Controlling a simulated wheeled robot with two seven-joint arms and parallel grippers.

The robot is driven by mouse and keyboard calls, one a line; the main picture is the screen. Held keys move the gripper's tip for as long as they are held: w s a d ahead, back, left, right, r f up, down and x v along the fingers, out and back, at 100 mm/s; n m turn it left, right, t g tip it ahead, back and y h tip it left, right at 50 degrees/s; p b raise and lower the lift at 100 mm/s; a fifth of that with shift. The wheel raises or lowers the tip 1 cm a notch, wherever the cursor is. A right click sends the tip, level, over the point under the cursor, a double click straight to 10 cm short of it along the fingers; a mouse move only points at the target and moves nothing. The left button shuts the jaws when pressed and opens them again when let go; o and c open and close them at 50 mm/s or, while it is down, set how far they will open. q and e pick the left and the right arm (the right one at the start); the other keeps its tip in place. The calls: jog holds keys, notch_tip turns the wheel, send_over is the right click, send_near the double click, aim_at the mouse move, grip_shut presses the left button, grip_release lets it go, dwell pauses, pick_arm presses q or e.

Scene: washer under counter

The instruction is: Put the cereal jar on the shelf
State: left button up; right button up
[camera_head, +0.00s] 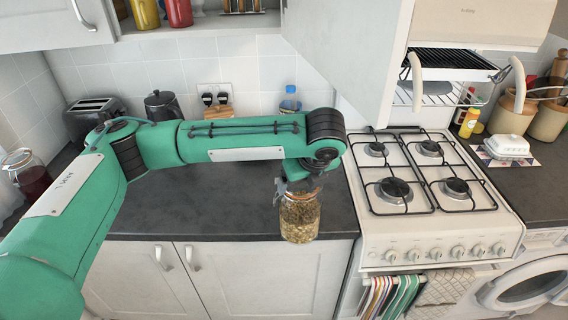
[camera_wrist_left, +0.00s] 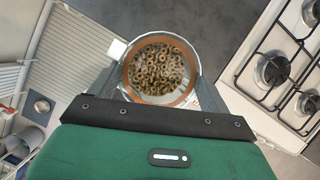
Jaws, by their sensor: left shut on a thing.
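The cereal jar (camera_head: 299,219) is a clear glass jar filled with cereal rings, held near the front edge of the counter, left of the stove. My left gripper (camera_head: 297,188) is shut on it from above, near its top. In the left wrist view the jar (camera_wrist_left: 160,70) is seen from above, with an orange-brown ring around its rim and the left gripper's fingers (camera_wrist_left: 159,88) on either side. Part of a shelf (camera_head: 205,22) with red and yellow containers shows at the top left of the head view. My right gripper is not in view.
The white stove (camera_head: 436,232) stands right of the jar. A toaster (camera_head: 93,115), a dark kettle (camera_head: 164,105) and a blue-capped bottle (camera_head: 290,101) stand at the counter's back. An open cabinet door (camera_head: 352,50) hangs above. The counter's front left (camera_head: 190,205) is clear.

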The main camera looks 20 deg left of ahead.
pick_arm(q)
jog(key=w+a+f+p, duration=0.3)
jog(key=w+a+p, duration=0.5)
jog(key=w+a, duration=0.3)
jog(key=shift+w, duration=1.2)
jog(key=shift+f, duration=0.15)
jog(key=o, duration=1.6)
jog(key=shift+s+f, duration=0.1)
jog(key=shift+f, duration=0.1)
jog(key=o, duration=0.4)
jog(key=shift+r, duration=0.1)
